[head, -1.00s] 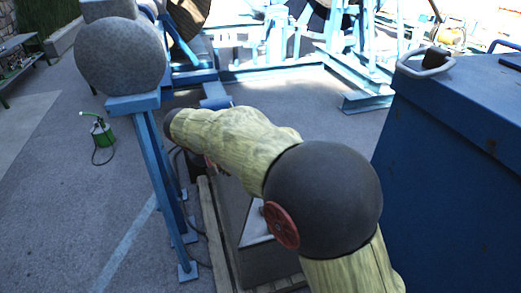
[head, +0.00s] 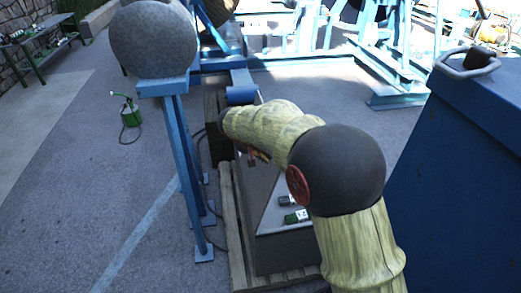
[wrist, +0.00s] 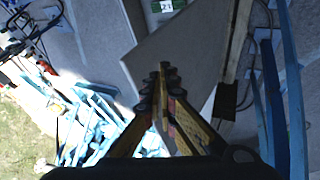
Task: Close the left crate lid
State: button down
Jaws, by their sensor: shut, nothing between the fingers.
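The crate (head: 285,247) is a grey box on the ground, largely hidden behind my arm in the head view. Its grey lid (head: 254,192) covers part of the pale interior from this angle; I cannot tell how far it is tilted. Small green-and-white items (head: 297,216) show inside. In the wrist view the lid (wrist: 195,42) is a broad grey panel, with an item marked 21 (wrist: 166,7) beyond its edge. My gripper (wrist: 166,70) is shut and empty, its tips over the lid; contact cannot be told. In the head view my arm mostly hides it.
A wooden pallet (head: 237,245) lies under the crate. A blue stand (head: 182,150) with a round grey top is close on its left. A large blue cabinet (head: 465,180) fills the right. Open pavement lies left, with a green sprayer (head: 130,112).

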jog(key=shift+w+d+f, duration=0.15)
jog(key=shift+w+d, duration=0.05)
jog(key=shift+d, duration=0.65)
jog(key=shift+w+d+f, duration=0.1)
jog(key=shift+w+d, duration=0.1)
jog(key=shift+d, duration=0.65)
